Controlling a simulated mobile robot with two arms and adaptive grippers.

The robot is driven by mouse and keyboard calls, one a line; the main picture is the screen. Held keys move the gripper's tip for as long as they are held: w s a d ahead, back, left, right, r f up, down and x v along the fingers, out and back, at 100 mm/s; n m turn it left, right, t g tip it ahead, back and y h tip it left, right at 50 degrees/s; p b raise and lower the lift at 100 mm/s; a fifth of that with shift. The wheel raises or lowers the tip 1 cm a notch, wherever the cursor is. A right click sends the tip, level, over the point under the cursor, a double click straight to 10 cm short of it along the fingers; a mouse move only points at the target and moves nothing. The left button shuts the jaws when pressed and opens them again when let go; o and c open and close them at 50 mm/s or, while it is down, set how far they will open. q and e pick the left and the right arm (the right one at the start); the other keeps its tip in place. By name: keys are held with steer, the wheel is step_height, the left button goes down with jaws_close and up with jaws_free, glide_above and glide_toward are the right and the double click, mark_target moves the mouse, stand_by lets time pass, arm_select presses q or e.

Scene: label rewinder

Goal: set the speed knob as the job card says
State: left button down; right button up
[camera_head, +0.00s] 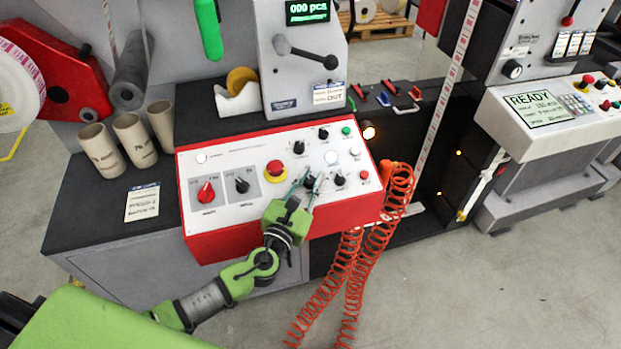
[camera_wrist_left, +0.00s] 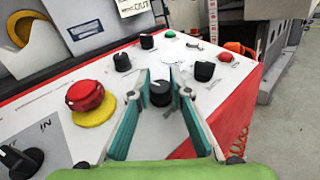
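A black knob (camera_wrist_left: 160,93) on the white sloped panel (camera_head: 225,160) stands between the two teal fingers of my left gripper (camera_head: 311,178). In the left wrist view the fingers (camera_wrist_left: 161,80) flank it closely, apart from each other; firm contact does not show. Several similar black knobs sit around it, one to the right (camera_wrist_left: 204,71) and one behind to the left (camera_wrist_left: 122,62). The knob labels are too small to read, so I cannot tell which is the speed knob. A printed card (camera_head: 142,202) lies on the bench at left; its text is unreadable. My right gripper is out of view.
A red emergency button (camera_head: 275,167) on a yellow ring is left of the gripper. A red selector (camera_head: 206,190) is farther left. Orange coiled hoses (camera_head: 398,185) hang at the panel's right edge. Cardboard cores (camera_head: 133,138) stand on the bench. A lever (camera_head: 305,52) is behind the panel.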

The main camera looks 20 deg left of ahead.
arm_select(q)
steer(key=shift+n+y, duration=0.4)
steer(key=shift+y, duration=0.1)
steer(key=n+y+b, duration=0.1)
steer(key=n+y, duration=0.2)
steer(key=y, duration=0.1)
steer(key=shift+f, duration=0.15)
steer(key=n+y+b, duration=0.1)
steer(key=n+y, duration=0.2)
steer(key=shift+g+y+b, duration=0.3)
steer(key=shift+g+b, duration=0.1)
steer(key=shift+n+g+y+b, duration=0.85)
steer(key=shift+n+y, duration=0.65)
steer(key=shift+y, duration=0.2)
steer(key=c, duration=1.8)
jaws_free()
steer(key=shift+a, duration=0.1)
steer(key=shift+c, duration=0.2)
steer(key=shift+s, duration=0.1)
steer(key=v, duration=1.2)
